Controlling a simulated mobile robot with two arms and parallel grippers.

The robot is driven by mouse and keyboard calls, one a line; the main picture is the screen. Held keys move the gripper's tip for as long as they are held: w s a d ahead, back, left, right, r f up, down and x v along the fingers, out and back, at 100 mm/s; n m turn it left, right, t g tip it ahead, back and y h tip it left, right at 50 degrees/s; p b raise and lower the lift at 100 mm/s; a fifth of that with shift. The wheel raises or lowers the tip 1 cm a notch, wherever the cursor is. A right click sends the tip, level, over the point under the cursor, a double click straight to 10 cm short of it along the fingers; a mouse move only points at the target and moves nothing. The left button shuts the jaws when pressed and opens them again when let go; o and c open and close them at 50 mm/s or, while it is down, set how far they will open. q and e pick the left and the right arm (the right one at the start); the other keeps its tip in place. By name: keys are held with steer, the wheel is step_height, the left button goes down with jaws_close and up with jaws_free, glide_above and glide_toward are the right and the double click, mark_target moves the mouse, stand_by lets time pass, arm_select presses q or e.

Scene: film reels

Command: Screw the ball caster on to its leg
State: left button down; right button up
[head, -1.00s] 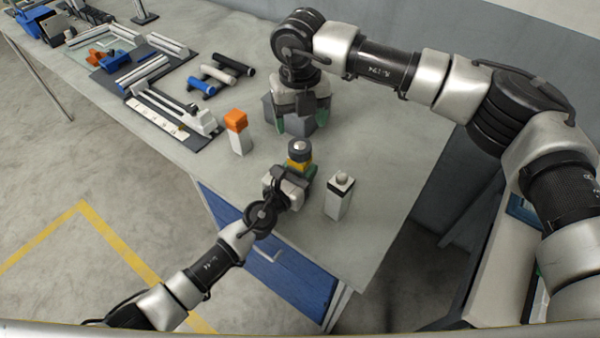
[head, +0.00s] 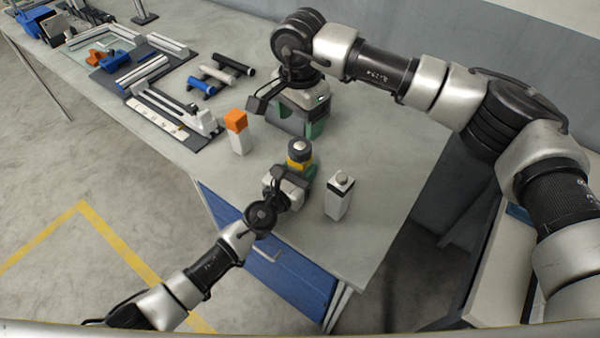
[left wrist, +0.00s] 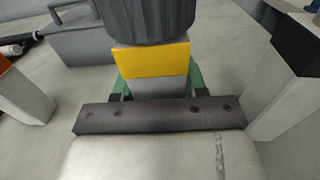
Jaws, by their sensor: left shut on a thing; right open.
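The ball caster (head: 299,147), a dark ribbed cylinder with a silver ball on top, sits upright on the leg with the yellow band (head: 298,162). My left gripper (head: 299,172) is shut on this leg, low down. In the left wrist view, the caster (left wrist: 148,18) rests on the yellow band (left wrist: 152,58), with green finger pads on either side of the grey leg below. Whether it is fully seated cannot be told. My right gripper (head: 298,122) is open, fingers down, behind the caster and apart from it.
A white post with a black band and a ball on top (head: 339,197) stands to the right. A white post with an orange top (head: 237,128) stands to the left.

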mark_target(300, 145)
steer(key=n, duration=1.1)
steer(key=shift+f, duration=4.05)
